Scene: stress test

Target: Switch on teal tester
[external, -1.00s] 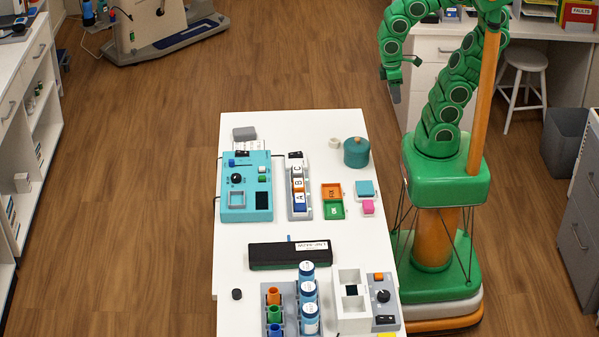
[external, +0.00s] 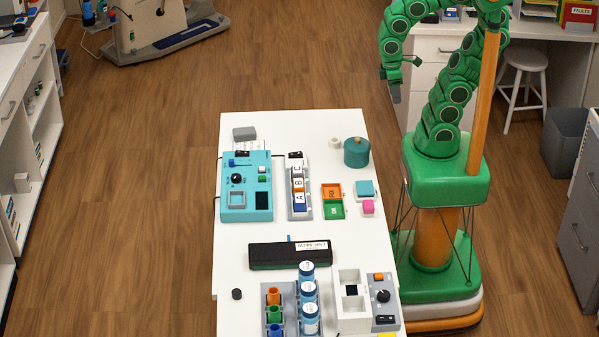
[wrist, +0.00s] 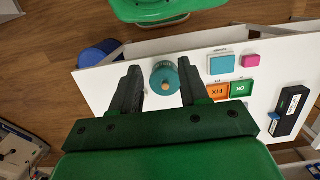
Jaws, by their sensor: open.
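The teal tester (external: 247,201) lies at the left side of the white table in the external view. It has a black knob (external: 236,178), a blue slider, a green button (external: 262,178), a square grey frame and a dark square panel on its face. A black rocker switch (external: 242,153) stands at its back edge; its setting is too small to tell. My gripper (external: 414,61) is high beyond the table's back right, well apart from the tester. In the wrist view my gripper (wrist: 160,92) is open and empty, with a teal jar below between the fingers. The tester is not visible there.
The teal jar (external: 356,152) stands near the table's right edge.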

